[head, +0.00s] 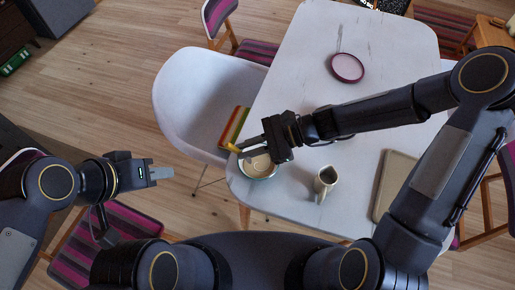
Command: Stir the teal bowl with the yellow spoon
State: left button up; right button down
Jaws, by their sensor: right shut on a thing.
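The bowl (262,175) stands near the left front corner of the white table, with a pale inside and a greenish rim. My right gripper (242,149) is over the bowl's upper left edge, shut on the yellow spoon (232,148). Only a short yellow piece of the spoon shows at the fingertips. The gripper hides the rest, so I cannot tell whether the spoon touches the bowl. My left gripper (162,173) is off the table to the left, over the floor, with nothing visible in it. Its finger gap cannot be made out.
On the white table (300,75), a beige pitcher (325,182) stands right of the bowl. A flat tan board (394,187) lies farther right, and a purple-rimmed plate (347,68) lies at the back. A white chair (190,95) with a striped cloth (235,125) is beside the table.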

jog(key=shift+w+d+f+b, duration=0.45)
jog(key=shift+f+b, duration=0.5)
jog(key=shift+f, duration=0.5)
jog(key=shift+w+d+f+b, duration=0.4)
jog(key=shift+f+b, duration=0.55)
jog(key=shift+f, duration=0.5)
jog(key=shift+w+d+f+b, duration=0.45)
jog(key=shift+f+b, duration=0.5)
jog(key=shift+f, duration=0.5)
jog(key=shift+d+f, duration=0.1)
jog(key=shift+w, duration=0.1)
